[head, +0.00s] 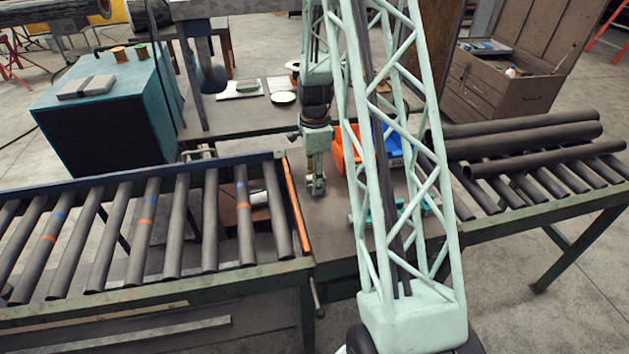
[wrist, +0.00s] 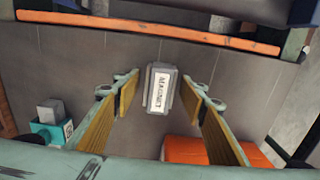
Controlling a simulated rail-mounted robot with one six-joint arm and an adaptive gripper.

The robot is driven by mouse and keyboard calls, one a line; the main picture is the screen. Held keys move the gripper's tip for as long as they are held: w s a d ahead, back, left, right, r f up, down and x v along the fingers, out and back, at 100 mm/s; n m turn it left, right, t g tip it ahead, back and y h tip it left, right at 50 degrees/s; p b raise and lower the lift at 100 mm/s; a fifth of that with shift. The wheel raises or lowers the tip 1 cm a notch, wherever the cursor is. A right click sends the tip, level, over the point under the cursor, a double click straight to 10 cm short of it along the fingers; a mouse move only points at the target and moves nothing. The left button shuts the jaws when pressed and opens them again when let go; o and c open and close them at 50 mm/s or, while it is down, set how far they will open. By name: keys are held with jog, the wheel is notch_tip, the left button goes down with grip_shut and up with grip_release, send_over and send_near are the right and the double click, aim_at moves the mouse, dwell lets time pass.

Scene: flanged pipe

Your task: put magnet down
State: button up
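The magnet (wrist: 160,90) is a small grey block with a white label reading "MAGNET". In the wrist view it sits between and slightly beyond the fingertips, over the dark tabletop (wrist: 100,55). My gripper (wrist: 157,95) has its two yellow-padded fingers spread, with a visible gap on each side of the magnet. In the head view my gripper (head: 316,186) points down low over the dark table between the roller conveyors. I cannot make out the magnet there; the gripper covers that spot.
An orange bar (head: 294,208) edges the table beside the left rollers (head: 175,225). An orange bin (head: 349,150) and a blue bin (head: 388,145) stand close to my gripper. Dark pipes (head: 530,145) lie on the right rollers. A teal box (wrist: 52,132) stands left in the wrist view.

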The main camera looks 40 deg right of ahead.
jog(key=shift+r, duration=0.2)
notch_tip(320, 180, up, 12)
jog(key=shift+p, duration=0.3)
dwell(0.6)
dwell(0.5)
